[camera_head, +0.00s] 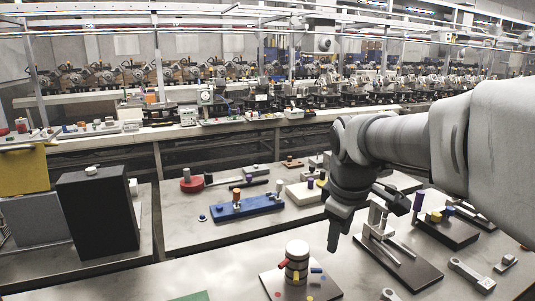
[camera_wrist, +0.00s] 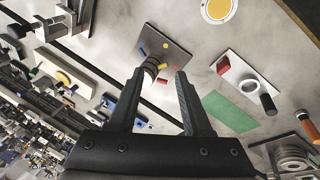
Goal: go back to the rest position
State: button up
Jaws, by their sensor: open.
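My gripper (camera_head: 336,235) hangs from my arm in the right half of the head view and points down over the near workbench. In the wrist view its two black fingers (camera_wrist: 160,74) are spread apart with no object gripped between them. A square grey-brown plate (camera_wrist: 176,56) with a stacked post (camera_wrist: 151,66) and small coloured pegs shows beyond the fingertips. In the head view this post (camera_head: 297,258), with white and dark rings, stands to the left of my gripper, apart from it.
A black box (camera_head: 98,215) stands at left. A blue fixture (camera_head: 240,208) lies on the bench behind. A dark plate with metal posts (camera_head: 398,262) is right of my gripper. A green sheet (camera_wrist: 228,110) lies flat. Open bench shows left of the post.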

jog(key=s+f+m+t, duration=0.1)
jog(key=s+m, duration=0.8)
jog(key=s, duration=0.8)
jog(key=shift+s+f+m+t+y, duration=0.25)
jog(key=shift+s+m+t+y, duration=0.1)
jog(key=shift+m+t+y, duration=0.05)
